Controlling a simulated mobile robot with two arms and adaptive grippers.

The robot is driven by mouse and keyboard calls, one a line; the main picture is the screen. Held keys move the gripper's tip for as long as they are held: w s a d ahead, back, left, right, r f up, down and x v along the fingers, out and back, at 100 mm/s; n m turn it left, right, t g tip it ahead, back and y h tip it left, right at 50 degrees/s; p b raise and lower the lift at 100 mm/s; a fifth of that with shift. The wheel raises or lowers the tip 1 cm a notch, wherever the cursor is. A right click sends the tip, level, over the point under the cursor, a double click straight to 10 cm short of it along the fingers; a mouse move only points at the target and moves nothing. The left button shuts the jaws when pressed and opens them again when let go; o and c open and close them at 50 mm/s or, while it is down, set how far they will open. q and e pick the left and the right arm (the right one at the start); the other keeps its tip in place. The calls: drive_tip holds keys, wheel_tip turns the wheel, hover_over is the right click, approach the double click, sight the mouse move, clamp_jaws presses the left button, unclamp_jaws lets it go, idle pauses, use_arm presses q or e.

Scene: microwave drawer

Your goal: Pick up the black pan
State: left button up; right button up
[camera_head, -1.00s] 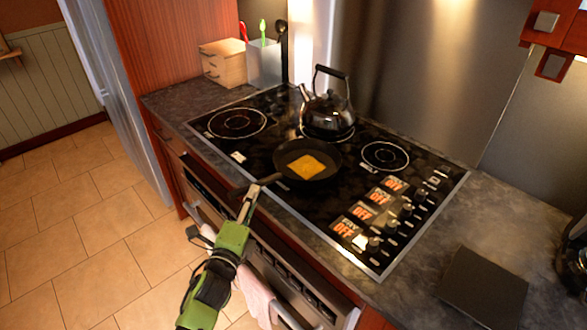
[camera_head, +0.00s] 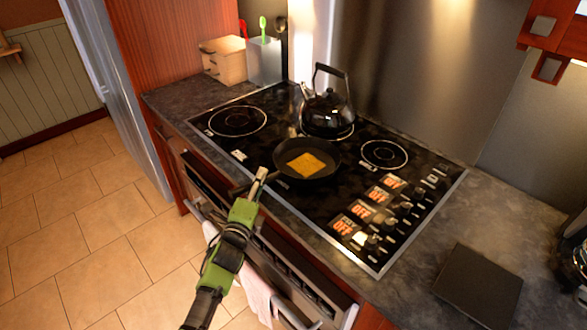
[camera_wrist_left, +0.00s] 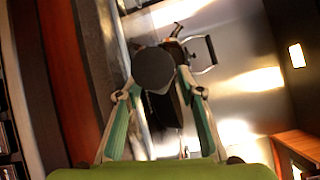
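The black pan (camera_head: 329,170) sits level on the cooktop, with a yellow-orange square piece of food (camera_head: 308,163) lying in it. Its handle (camera_head: 240,188) points left toward the counter's front edge. My left gripper (camera_head: 261,174) is at the handle, its fingertips over it. In the left wrist view, a dark round end (camera_wrist_left: 155,68), seemingly the handle's, shows between the two fingertips. The fingers stand close on both sides of it; whether they press on it is unclear. My right gripper is not in view.
A kettle (camera_head: 327,110) stands on the burner behind the pan. A wooden box (camera_head: 224,65) and a utensil holder (camera_head: 264,62) stand at the back left. A dark flat board (camera_head: 478,285) lies on the right counter. A towel (camera_head: 258,292) hangs on the oven front.

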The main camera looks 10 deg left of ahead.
use_arm(q)
clamp_jaws()
drive_tip(key=shift+w+r, duration=0.1)
drive_tip(key=shift+r, duration=0.1)
